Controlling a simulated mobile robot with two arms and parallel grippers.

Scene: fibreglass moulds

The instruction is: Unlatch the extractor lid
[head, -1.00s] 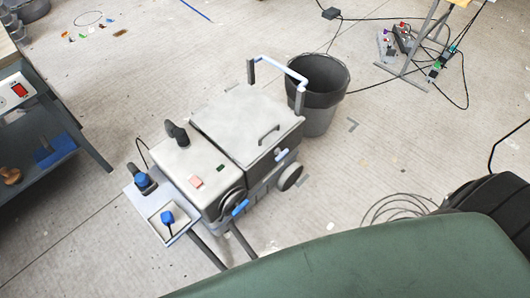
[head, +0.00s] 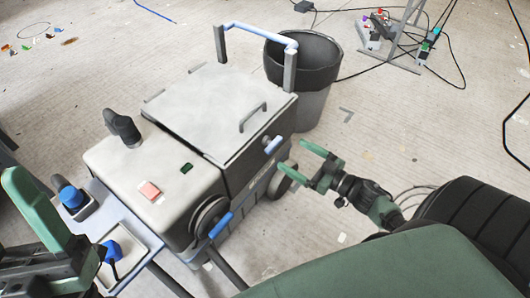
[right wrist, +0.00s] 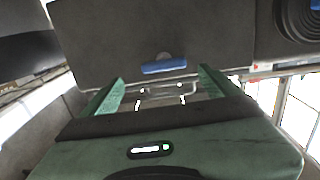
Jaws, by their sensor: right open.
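The extractor (head: 155,175) is a grey wheeled box with a pale lid (head: 222,105) lying closed on its rear part. A dark handle (head: 253,117) sits on the lid. A blue latch (head: 272,145) is on the side wall below the lid edge. It also shows in the right wrist view (right wrist: 163,67), level and just beyond my fingertips. My right gripper (head: 292,154) is open and empty, its green fingers pointing at the latch, apart from it. My left gripper (head: 50,235) is at the left edge, partly cut off; its jaw state is unclear.
A dark bin (head: 308,80) stands behind the extractor, by its blue push bar (head: 262,36). A round fitting with a blue lever (head: 220,225) is on the near side. A side shelf (head: 140,240) holds blue-handled tools. Cables lie at upper right.

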